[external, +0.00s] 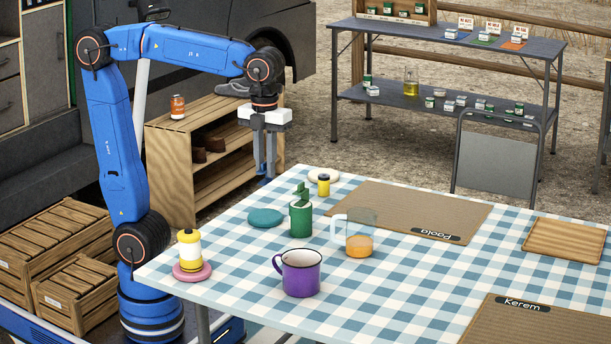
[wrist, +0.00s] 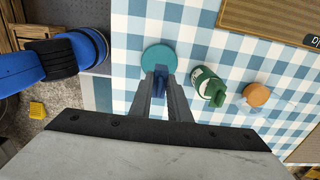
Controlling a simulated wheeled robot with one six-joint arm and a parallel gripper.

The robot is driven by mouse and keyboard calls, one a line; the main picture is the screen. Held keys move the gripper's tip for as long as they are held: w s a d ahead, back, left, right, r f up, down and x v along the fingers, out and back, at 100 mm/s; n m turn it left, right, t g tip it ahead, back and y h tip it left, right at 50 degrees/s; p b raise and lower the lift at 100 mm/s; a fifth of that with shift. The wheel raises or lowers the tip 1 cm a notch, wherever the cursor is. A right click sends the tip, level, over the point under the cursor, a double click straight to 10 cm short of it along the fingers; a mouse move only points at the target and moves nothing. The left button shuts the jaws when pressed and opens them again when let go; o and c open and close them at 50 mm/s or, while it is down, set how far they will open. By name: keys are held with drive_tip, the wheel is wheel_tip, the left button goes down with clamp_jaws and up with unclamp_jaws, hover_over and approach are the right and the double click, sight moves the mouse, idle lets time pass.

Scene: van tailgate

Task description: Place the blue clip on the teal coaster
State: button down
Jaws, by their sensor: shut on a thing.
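My gripper (external: 265,172) points down and is shut on the blue clip (external: 264,181), held in the air by the table's far left edge. In the wrist view my gripper (wrist: 161,88) has the blue clip (wrist: 159,82) between its fingertips. The teal coaster (external: 265,218) lies flat and bare on the checked tablecloth. In the wrist view the teal coaster (wrist: 158,57) shows just beyond the fingertips, its near edge partly covered by them and the clip.
A green container (external: 300,216) stands right of the coaster, with a glass mug of orange drink (external: 360,238) beyond it. A purple mug (external: 300,272), a yellow-and-white container on a pink coaster (external: 191,274) and a small yellow container (external: 323,185) stand around. A mat (external: 410,208) lies behind.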

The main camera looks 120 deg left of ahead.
drive_tip(key=shift+f, duration=4.35)
drive_tip(key=shift+f, duration=0.1)
drive_tip(key=c, duration=1.7)
unclamp_jaws()
drive_tip(key=shift+o, duration=0.2)
